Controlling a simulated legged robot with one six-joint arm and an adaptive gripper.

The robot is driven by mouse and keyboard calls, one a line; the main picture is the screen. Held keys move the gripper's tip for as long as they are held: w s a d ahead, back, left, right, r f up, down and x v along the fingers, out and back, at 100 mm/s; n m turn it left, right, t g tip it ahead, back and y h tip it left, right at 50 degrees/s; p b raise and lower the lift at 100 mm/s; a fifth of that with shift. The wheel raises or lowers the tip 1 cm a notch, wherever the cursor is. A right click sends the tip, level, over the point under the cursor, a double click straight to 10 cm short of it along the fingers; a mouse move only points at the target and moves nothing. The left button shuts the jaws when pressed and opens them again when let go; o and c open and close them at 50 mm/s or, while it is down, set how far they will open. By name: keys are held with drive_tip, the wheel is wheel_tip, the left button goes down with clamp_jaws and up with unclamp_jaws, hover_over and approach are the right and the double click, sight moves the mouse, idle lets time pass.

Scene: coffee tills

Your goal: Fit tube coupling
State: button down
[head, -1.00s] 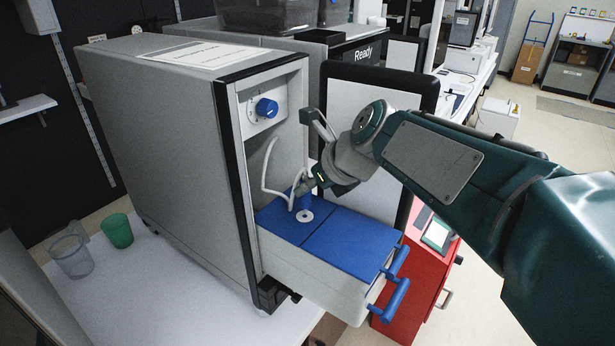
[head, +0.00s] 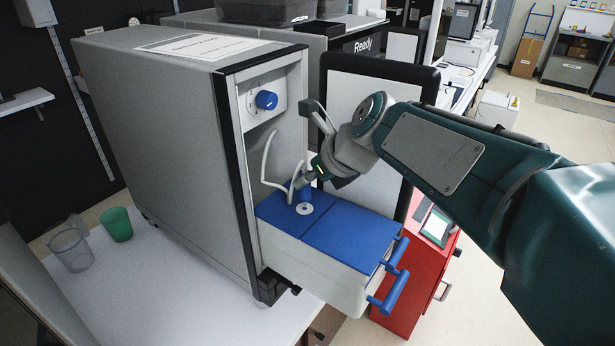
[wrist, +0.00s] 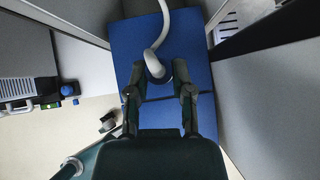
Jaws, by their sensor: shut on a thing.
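A grey machine (head: 170,125) stands with its front open and a pale drawer (head: 325,275) with a blue top pulled out. On the blue top is a round white port (head: 304,208) with a dark centre. A white tube (head: 265,160) comes out of the machine and bends down to my gripper (head: 302,186). In the wrist view, the white tube (wrist: 165,25) runs down to the coupling between my fingers (wrist: 158,88). The fingers hide whether the coupling touches the port.
The machine's open door (head: 355,110) stands behind my arm. A blue knob (head: 266,100) is inside, above the tube. Blue handles (head: 390,290) stick out of the drawer front. A green cup (head: 117,225) and a clear cup (head: 71,250) stand on the white table. A red cabinet (head: 405,290) is below right.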

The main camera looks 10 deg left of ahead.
drive_tip(key=shift+f, duration=1.35)
drive_tip(key=shift+c, duration=2.1)
unclamp_jaws()
drive_tip(key=v, duration=1.2)
drive_tip(key=s+d+f+n+t+h, duration=0.1)
drive_tip(key=s+d+f+n+h, duration=0.2)
drive_tip(key=s+d+f+n, duration=0.4)
drive_tip(key=s+d+f+n+h, duration=0.4)
drive_tip(key=s+d+f+n, duration=0.3)
drive_tip(key=d+n, duration=0.5)
drive_tip(key=s+n, duration=0.1)
drive_tip(key=n, duration=0.4)
drive_tip(key=shift+s+d+t, duration=0.3)
drive_tip(key=shift+s+t, duration=0.05)
drive_tip(key=shift+t, duration=0.05)
